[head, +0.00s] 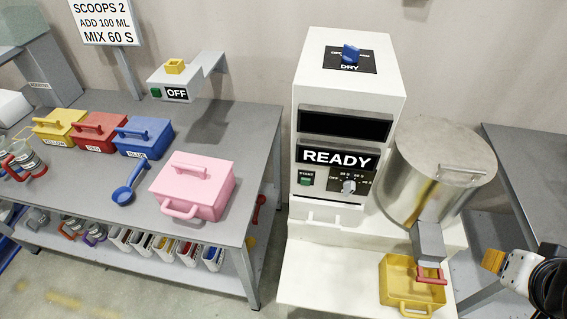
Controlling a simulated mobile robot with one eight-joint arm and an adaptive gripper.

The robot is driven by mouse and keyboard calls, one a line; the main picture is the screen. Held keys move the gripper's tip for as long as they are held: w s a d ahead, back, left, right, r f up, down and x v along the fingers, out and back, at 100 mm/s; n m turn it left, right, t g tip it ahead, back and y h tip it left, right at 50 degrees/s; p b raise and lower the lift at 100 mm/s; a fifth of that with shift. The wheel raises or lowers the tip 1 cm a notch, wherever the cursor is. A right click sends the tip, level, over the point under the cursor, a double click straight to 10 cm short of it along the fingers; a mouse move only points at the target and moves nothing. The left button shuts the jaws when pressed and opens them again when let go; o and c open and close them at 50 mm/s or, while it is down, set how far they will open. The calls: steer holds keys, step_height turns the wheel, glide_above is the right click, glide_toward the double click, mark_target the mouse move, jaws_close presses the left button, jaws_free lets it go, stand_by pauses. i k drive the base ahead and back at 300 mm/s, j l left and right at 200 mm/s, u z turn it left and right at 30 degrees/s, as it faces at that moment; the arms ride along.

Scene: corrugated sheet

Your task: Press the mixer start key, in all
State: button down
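The white mixer (300,110) stands in the middle of the head view, with a lit display (337,157) reading READY. Its green start key (306,179) is at the lower left of the front panel, under a small START label. A grey dial (348,187) sits right of the key; its pointer setting is too small to read surely. A blue knob (350,54) on top sits by the word DRY. My gripper (492,261) is at the lower right edge, apart from the mixer and well right of the key. Its yellow tips point left; their opening is unclear.
A metal drum (420,170) and a yellow bin (397,272) under its chute lie between my gripper and the key. The left bench (120,195) holds a pink box (195,185), lidded boxes and a blue scoop (128,186). A sign (103,22) reads SCOOPS 2, ADD 100 ML, MIX 60 S.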

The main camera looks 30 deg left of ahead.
mark_target(304, 182)
steer(key=u, duration=1.3)
